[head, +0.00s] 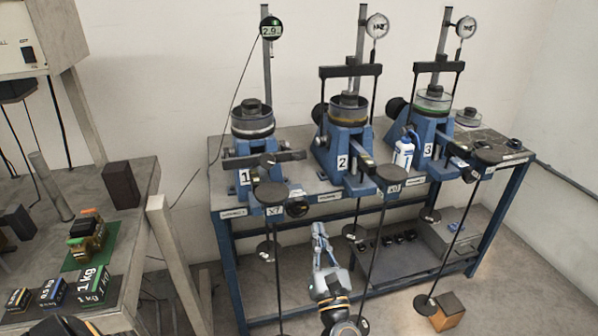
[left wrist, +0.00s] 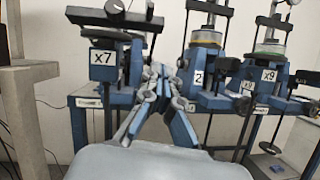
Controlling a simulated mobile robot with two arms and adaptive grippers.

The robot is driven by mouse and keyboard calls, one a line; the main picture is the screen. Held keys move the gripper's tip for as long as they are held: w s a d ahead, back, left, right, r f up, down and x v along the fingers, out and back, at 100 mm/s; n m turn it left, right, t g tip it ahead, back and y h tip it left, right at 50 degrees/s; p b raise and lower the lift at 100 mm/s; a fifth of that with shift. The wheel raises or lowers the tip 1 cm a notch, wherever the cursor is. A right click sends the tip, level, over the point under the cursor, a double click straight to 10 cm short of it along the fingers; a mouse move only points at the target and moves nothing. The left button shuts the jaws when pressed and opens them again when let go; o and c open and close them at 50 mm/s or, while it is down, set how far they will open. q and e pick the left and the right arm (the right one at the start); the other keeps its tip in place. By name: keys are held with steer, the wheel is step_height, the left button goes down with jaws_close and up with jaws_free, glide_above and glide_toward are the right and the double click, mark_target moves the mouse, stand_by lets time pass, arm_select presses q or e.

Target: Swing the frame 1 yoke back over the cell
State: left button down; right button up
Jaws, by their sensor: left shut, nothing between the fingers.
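Frame 1 (head: 243,177), a blue stand labelled 1, is at the left end of the blue bench. Its cell (head: 252,122) shows a silver ring and dark cap, with no crossbar over it. The frame 1 yoke (head: 290,156), a black crossbar, sits low in front of the cell; a dark bar, likely this yoke, crosses the upper left of the left wrist view (left wrist: 95,18). My left gripper (head: 318,226) is shut and empty, below and in front of the bench, apart from the yoke. Its fingers also show in the left wrist view (left wrist: 158,72). My right gripper is not in view.
Frame 2 (head: 342,162) and frame 3 (head: 428,150) have crossbars above their cells. A white bottle (head: 403,154) stands between them. Hanging rods with discs are in front of the bench. A side table (head: 130,225) with weights is at left.

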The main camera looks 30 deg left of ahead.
arm_select(q)
step_height(320, 180, up, 2)
steer(key=a+n+g+y, duration=0.2)
steer(key=n, duration=0.1)
steer(key=p, duration=0.5)
glide_toward(294, 160)
steer(key=w+a, duration=0.2)
steer(key=a, duration=0.1)
steer(key=shift+w+a+r+p, duration=0.1)
steer(key=shift+w+r+p, duration=0.1)
steer(key=shift+r+p, duration=0.2)
steer(key=shift+w+a+r+p, duration=0.15)
steer(key=shift+w+r+p, duration=0.1)
steer(key=shift+r+p, duration=0.15)
steer(key=shift+w+a+r, duration=0.15)
steer(key=shift+r, duration=0.25)
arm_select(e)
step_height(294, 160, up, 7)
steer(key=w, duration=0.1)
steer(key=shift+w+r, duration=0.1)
